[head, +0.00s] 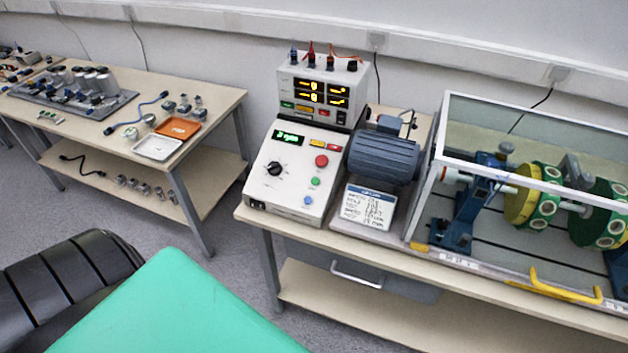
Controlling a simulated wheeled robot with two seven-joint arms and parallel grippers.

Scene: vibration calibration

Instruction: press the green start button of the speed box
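The speed box (262,192) is a white box with a sloped front panel at the left end of the right-hand bench. Its small display shows lit green characters that I cannot read surely. The panel carries a black knob (274,169), a red button (321,160), a round green button (315,181) and a blue socket or button (308,200) below it. The green button is in plain view with nothing over it. Neither of my grippers shows in the head view.
A grey motor (384,155) and a clear-walled case (438,180) with a shaft and discs stand right of the box. A meter unit (322,90) with cables stands behind it. A second bench (217,100) with parts is at left; floor (222,273) shows between.

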